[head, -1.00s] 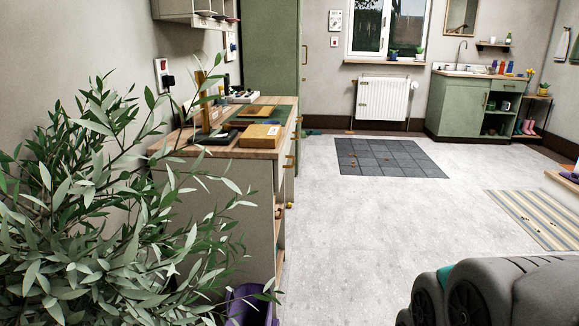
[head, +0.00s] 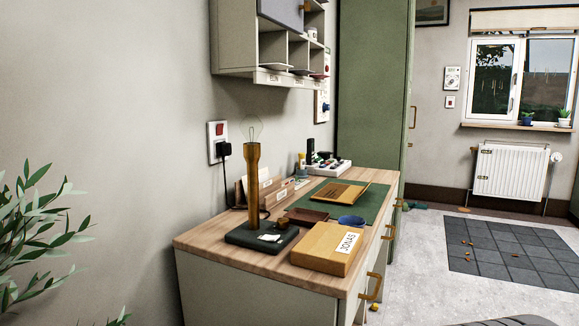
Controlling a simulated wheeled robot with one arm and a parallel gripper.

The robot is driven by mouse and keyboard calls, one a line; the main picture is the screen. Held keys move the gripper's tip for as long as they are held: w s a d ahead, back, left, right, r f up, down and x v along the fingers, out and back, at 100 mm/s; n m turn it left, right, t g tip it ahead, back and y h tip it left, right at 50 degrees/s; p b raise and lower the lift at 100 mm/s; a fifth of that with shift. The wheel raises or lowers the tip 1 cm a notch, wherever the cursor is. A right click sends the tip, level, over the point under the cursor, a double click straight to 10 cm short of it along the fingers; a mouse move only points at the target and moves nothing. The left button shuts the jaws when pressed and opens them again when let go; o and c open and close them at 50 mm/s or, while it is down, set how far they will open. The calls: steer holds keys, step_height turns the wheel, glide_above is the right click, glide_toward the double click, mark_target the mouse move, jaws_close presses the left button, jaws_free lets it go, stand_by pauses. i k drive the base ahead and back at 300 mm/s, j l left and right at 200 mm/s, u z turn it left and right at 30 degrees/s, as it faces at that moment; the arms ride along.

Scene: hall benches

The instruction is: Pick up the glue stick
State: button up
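I cannot make out a glue stick for certain in the head view. The wooden-topped bench (head: 205,243) stands at the middle left with several small things on it. Some small items at its back, near a white tray (head: 328,166), are too small to tell apart. My gripper is not in view.
A wall shelf (head: 262,47) hangs above. A plant (head: 40,235) is at the left.

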mark_target(302, 154)
steer(key=u, duration=0.35)
steer(key=i+l+u, duration=0.15)
steer(key=l+u, duration=0.2)
steer(key=u, duration=0.15)
steer(key=l+u, duration=0.45)
steer(key=i+l+u, duration=0.1)
steer(key=l+u, duration=0.2)
steer(key=u, duration=0.2)
steer(key=l+u, duration=0.1)
steer(key=l, duration=0.35)
steer(key=k+l+u, duration=0.1)
steer(key=l, duration=0.35)
steer(key=k+l+u, duration=0.1)
steer(key=l, duration=0.35)
steer(key=k+l+u, duration=0.1)
steer(key=l, duration=0.3)
steer(key=k+l+u, duration=0.1)
steer(key=l, duration=0.35)
steer(key=k+l+u, duration=0.15)
steer(key=l, duration=0.3)
steer(key=k+l+u, duration=0.1)
steer(key=l, duration=0.3)
